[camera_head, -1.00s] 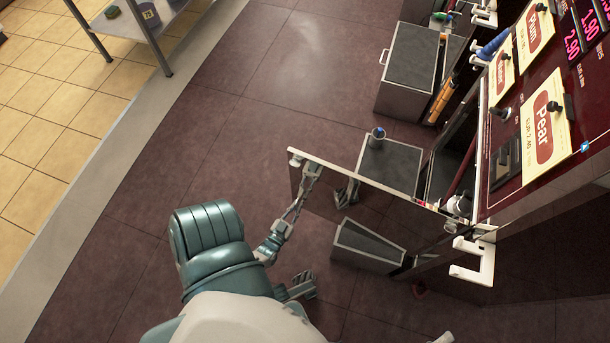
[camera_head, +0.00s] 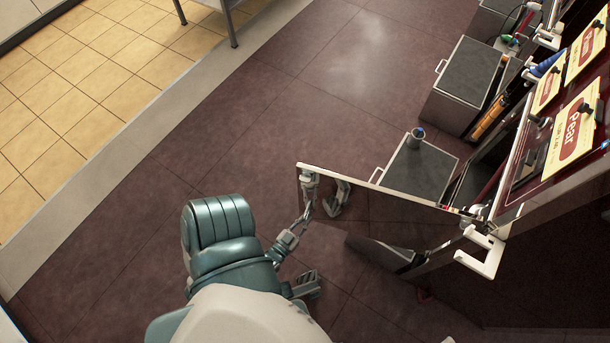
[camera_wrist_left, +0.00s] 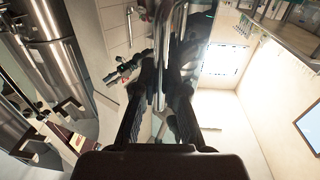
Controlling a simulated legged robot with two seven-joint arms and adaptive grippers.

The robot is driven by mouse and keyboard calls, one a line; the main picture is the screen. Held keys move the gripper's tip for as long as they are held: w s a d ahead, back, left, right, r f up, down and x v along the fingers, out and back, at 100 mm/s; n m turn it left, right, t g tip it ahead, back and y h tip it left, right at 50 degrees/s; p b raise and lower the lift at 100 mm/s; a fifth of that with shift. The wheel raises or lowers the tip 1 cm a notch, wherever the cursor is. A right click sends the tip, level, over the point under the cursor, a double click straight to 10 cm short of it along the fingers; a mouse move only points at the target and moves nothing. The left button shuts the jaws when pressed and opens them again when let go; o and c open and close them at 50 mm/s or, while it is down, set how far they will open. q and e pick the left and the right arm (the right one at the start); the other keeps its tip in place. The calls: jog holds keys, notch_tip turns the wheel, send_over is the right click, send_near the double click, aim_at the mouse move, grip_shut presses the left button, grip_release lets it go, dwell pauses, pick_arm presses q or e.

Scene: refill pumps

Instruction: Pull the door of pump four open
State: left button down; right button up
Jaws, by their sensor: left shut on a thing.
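The pump door (camera_head: 385,197) is a thin shiny panel standing swung out from the pump cabinet (camera_head: 535,215), its hinge side at the right. My left gripper (camera_head: 310,183) is at the near face of the door, by its free left end. In the left wrist view the left gripper (camera_wrist_left: 162,95) is shut on a bright metal bar, the door handle (camera_wrist_left: 160,45). The gripper's mirror image shows in the door face. No number is readable on this pump; its card (camera_head: 573,132) says Pear.
A grey box with a small cup on it (camera_head: 420,165) stands behind the door. Another grey box (camera_head: 465,85) is farther back. White hooks (camera_head: 482,255) stick out at the cabinet's near corner. The dark floor left of the door is clear, and a table leg (camera_head: 230,30) stands beyond it.

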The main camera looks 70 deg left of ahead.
pick_arm(q)
jog(key=shift+w+a, duration=0.15)
jog(key=shift+a, duration=0.1)
jog(key=c, duration=1.2)
grip_release()
jog(key=shift+a+f, duration=0.1)
jog(key=shift+d, duration=0.25)
jog(key=shift+s+d, duration=0.2)
jog(key=shift+s, duration=0.15)
jog(key=v, duration=1.1)
jog(key=shift+s+a, duration=0.15)
